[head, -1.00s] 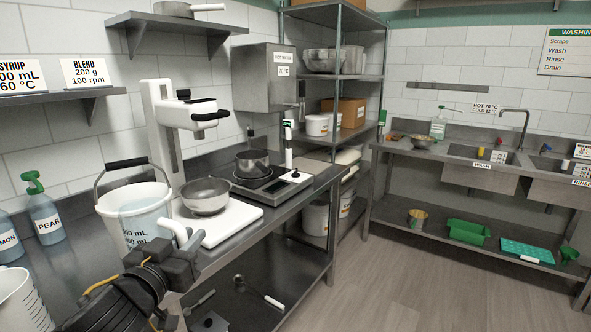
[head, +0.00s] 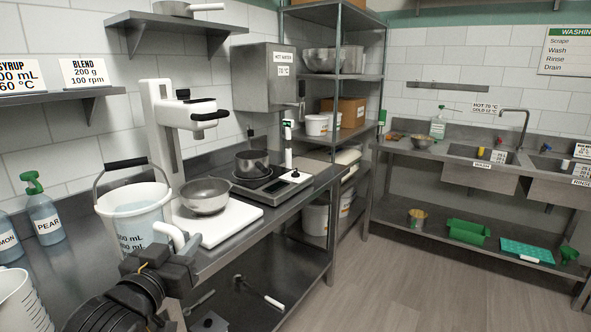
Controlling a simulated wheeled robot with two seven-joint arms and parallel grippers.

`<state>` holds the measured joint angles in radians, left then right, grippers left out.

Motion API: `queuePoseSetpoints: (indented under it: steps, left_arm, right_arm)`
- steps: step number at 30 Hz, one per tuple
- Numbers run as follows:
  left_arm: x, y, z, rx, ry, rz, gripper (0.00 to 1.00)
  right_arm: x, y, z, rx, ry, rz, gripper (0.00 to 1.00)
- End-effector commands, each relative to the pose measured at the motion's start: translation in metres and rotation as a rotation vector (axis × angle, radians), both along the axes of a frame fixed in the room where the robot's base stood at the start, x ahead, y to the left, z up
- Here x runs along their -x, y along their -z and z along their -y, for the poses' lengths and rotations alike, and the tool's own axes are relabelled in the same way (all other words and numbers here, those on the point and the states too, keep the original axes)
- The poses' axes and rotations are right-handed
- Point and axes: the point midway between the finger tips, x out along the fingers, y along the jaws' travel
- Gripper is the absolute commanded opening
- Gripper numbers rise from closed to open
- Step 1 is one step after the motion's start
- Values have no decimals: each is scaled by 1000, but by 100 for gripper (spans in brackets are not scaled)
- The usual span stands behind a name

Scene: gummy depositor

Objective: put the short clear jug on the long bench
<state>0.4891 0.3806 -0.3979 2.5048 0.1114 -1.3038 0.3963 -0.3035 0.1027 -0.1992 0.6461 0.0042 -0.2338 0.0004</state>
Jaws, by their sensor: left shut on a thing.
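My left gripper (head: 166,262) is shut on the pale handle (head: 178,237) of the short clear jug (head: 131,242), in front of the white bucket (head: 117,203). The jug's see-through body, with dark mL markings, is hard to tell from the bucket behind it. My gripper and arm hide its lower part, so I cannot tell whether it touches the surface. The long steel bench (head: 232,250) runs from the lower left toward the middle. My right gripper is not in view.
A steel bowl (head: 205,197) sits on a white stand mixer's base (head: 232,225). Behind it is a pot (head: 251,163) on a hot plate. Spray bottles (head: 45,215) and a large graduated jug (head: 20,300) stand at the left. The floor at right is clear.

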Motion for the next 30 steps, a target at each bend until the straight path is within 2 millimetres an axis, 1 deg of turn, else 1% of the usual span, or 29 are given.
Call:
queuePoseSetpoints:
  steps: [11,16,20,21,24,30]
  left_arm:
    - [8,35,-9,9,-67,-6,0]
    - [16,60,-15,5,-110,-9,0]
    - [21,73,-18,-4,-129,-5,0]
    - [24,85,-19,-3,-140,-9,0]
    - [32,107,-21,-4,-161,-11,0]
    - [47,145,-18,-3,-176,-7,0]
  right_arm:
    - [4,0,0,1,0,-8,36]
    - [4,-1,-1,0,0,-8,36]
    - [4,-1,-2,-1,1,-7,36]
    - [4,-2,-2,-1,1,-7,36]
    - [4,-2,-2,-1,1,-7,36]
    - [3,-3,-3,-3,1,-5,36]
